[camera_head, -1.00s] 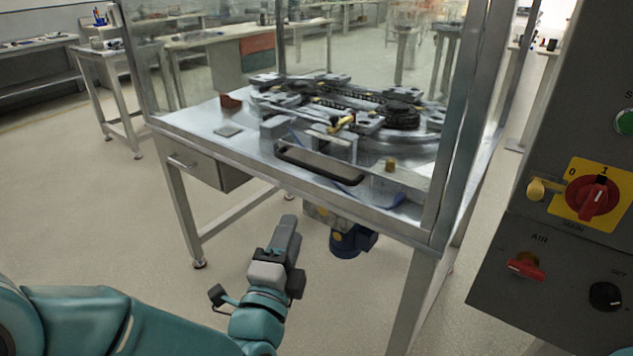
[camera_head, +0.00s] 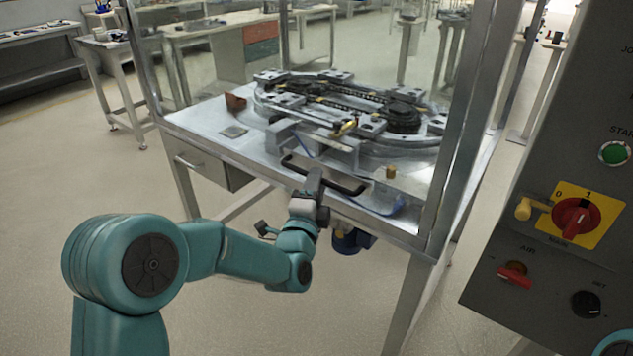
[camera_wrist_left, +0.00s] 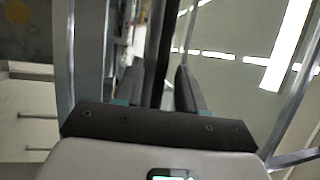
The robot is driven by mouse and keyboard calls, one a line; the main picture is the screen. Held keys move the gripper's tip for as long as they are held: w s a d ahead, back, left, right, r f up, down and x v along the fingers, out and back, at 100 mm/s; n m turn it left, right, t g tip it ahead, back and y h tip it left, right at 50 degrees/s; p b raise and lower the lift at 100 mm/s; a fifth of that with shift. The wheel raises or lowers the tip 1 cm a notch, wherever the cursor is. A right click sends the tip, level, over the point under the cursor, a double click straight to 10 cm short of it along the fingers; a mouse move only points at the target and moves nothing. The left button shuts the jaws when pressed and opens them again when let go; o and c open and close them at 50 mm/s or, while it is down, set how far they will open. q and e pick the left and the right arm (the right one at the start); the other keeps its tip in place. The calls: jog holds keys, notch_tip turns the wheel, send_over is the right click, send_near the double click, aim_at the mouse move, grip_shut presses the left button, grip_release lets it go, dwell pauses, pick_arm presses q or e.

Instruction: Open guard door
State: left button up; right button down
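The guard door is a clear panel in a metal frame at the front of the machine table, with a dark bar handle (camera_head: 345,186) low on it. My left gripper (camera_head: 316,172) reaches up to the handle at its left-middle part. In the left wrist view the two fingers (camera_wrist_left: 160,88) stand apart, with the dark handle bar (camera_wrist_left: 162,40) running between them. I see no clear grip on the bar; whether a finger touches it I cannot tell. The door looks shut. My right gripper is not in view.
The ring track (camera_head: 345,105) lies on the metal table behind the door. A control box (camera_head: 560,150) with a red rotary switch (camera_head: 576,217) stands close on the right. A blue motor (camera_head: 350,241) hangs under the table. The floor at left is free.

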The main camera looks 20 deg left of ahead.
pick_arm(q)
jog(key=shift+w+r, duration=0.1)
jog(key=shift+w, duration=0.25)
grip_shut()
notch_tip(320, 180, up, 16)
jog(key=p, duration=0.8)
jog(key=shift+r, duration=0.2)
notch_tip(320, 180, up, 21)
jog(key=p, duration=1.3)
jog(key=shift+p, duration=0.35)
jog(key=shift+f, duration=0.15)
grip_release()
jog(key=shift+s+f, duration=0.1)
